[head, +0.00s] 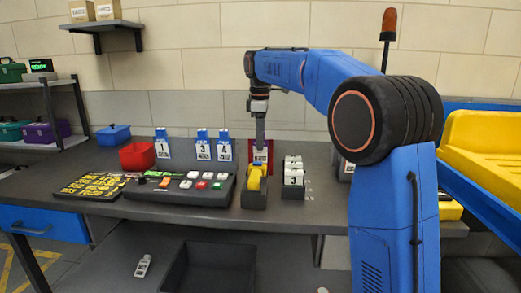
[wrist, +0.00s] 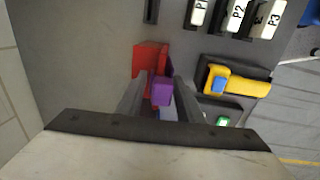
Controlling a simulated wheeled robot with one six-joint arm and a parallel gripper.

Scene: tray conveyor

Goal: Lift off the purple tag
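The purple tag (wrist: 161,92) shows in the wrist view as a small purple block in front of a red stand (wrist: 150,58). The fingers of my gripper (wrist: 162,84) lie on either side of the tag, close to its sides. I cannot tell whether they touch it. In the head view, my gripper (head: 260,141) points down in front of the red stand (head: 269,149), which bears a white card. The purple tag cannot be made out there; my gripper covers part of that spot.
A dark box with a yellow piece (head: 254,181) stands just in front of the red stand. Numbered white tags (head: 293,172) are to its right. A dark tray of coloured blocks (head: 189,185), a red bin (head: 138,156) and blue numbered stands (head: 203,146) are to the left.

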